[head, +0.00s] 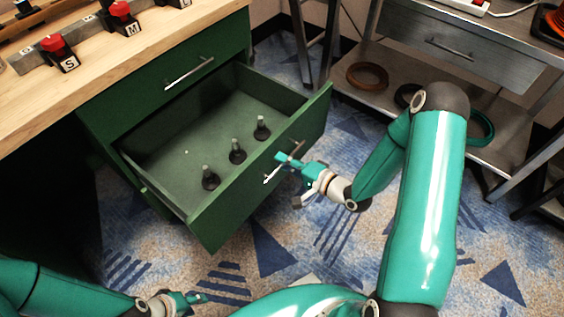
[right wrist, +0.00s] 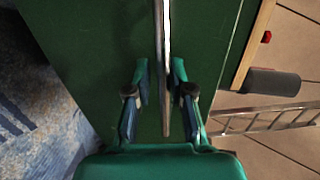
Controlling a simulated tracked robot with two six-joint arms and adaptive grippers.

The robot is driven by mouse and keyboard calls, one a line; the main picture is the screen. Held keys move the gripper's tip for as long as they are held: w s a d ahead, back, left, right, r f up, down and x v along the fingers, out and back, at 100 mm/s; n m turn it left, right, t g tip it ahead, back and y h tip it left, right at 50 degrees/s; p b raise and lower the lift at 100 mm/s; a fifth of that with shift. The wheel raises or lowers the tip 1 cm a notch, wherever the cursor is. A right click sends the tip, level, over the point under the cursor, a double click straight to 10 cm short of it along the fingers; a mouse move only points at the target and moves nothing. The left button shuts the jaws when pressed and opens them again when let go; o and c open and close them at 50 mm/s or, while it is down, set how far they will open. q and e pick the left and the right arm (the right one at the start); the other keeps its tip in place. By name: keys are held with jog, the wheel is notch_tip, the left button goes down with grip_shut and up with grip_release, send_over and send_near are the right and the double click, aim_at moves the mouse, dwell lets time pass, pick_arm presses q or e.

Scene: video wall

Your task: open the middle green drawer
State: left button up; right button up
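The middle green drawer (head: 225,217) is pulled well out of the green cabinet in the head view, below a shut upper drawer. Three small dark pegs with round bases stand in it. Its silver handle (head: 268,179) is on the drawer front. My right gripper (head: 285,164) is at this handle. In the right wrist view the handle bar (right wrist: 163,60) runs between my right gripper's fingers (right wrist: 160,100), with gaps on both sides, so the gripper is open around it. My left gripper (head: 196,298) is low at the left, away from the drawer; its finger opening is unclear.
The upper drawer (head: 150,84) is shut. A wooden worktop (head: 140,48) with red-topped blocks lies above. A grey metal bench (head: 500,75) with rings on its shelf stands at the right. Patterned carpet (head: 330,240) in front of the drawer is clear.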

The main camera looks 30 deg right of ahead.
jog(key=shift+o, duration=0.8)
jog(key=shift+r, duration=0.1)
jog(key=shift+d, duration=0.1)
jog(key=v, duration=1.2)
jog(key=w+a+f+n+g+h, duration=0.1)
jog(key=w+a+f+n+g, duration=0.1)
jog(key=a+f+n+g, duration=0.6)
jog(key=s+a+f+n+g+h, duration=0.1)
jog(key=s+a+f+n+g, duration=0.3)
jog(key=s+a+f, duration=0.55)
notch_tip(320, 180, up, 25)
jog(key=g+p, duration=0.1)
jog(key=p, duration=2.3)
jog(key=shift+a+m+g, duration=0.25)
jog(key=shift+m+g, duration=0.05)
jog(key=shift+g, duration=0.1)
